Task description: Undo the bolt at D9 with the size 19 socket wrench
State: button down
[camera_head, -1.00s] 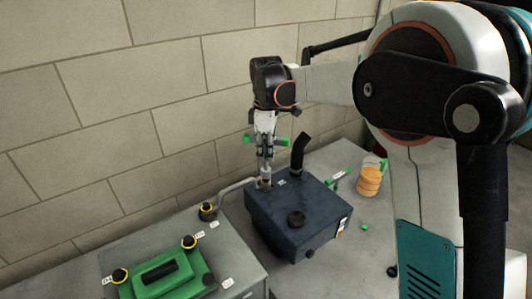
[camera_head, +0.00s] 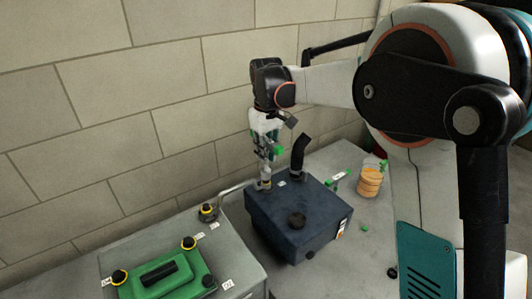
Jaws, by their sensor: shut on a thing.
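My gripper (camera_head: 265,155) points down over the back left corner of a dark blue box-shaped tank (camera_head: 275,210). It is shut on a wrench with green handle ends (camera_head: 278,151). The wrench's metal shaft (camera_head: 266,171) reaches down to a pale fitting (camera_head: 265,184) on that corner. The bolt head itself is hidden at the shaft's lower end. The size mark and the D9 label cannot be read at this scale.
A bent black pipe (camera_head: 300,150) rises from the tank close to the right of my gripper. A green cover (camera_head: 163,278) with yellow-ringed black knobs lies on the left bench. An orange container (camera_head: 369,182) and another green-handled tool (camera_head: 340,178) are at right. The wall is close behind.

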jog(key=m, duration=0.6)
jog(key=shift+m, duration=0.3)
jog(key=m, duration=0.6)
jog(key=shift+m, duration=0.3)
jog(key=m, duration=1.1)
jog(key=shift+m, duration=0.3)
